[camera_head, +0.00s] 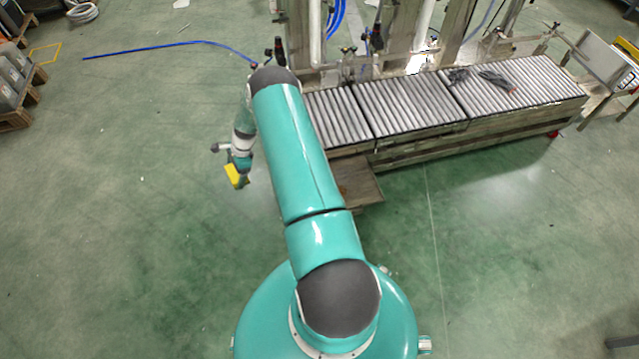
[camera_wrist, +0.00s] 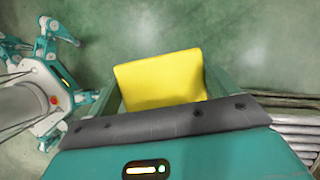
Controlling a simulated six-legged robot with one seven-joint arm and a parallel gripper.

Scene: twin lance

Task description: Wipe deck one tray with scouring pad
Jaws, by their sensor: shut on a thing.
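A yellow scouring pad (camera_wrist: 160,81) is held between the two fingers of my gripper (camera_wrist: 162,84) in the wrist view. In the head view the pad (camera_head: 234,178) shows as a small yellow patch at the end of my arm. My gripper (camera_head: 238,172) is shut on it and hangs to the left of the roller conveyor, apparently over open green floor. I cannot make out a deck one tray in either view.
A roller conveyor (camera_head: 400,106) with dark items (camera_head: 497,80) on it runs across the upper right. A brown platform (camera_head: 361,184) juts from its near side. A blue hose (camera_head: 170,46) lies on the floor at upper left. Pallets (camera_head: 18,85) stand at far left. The floor at lower left is clear.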

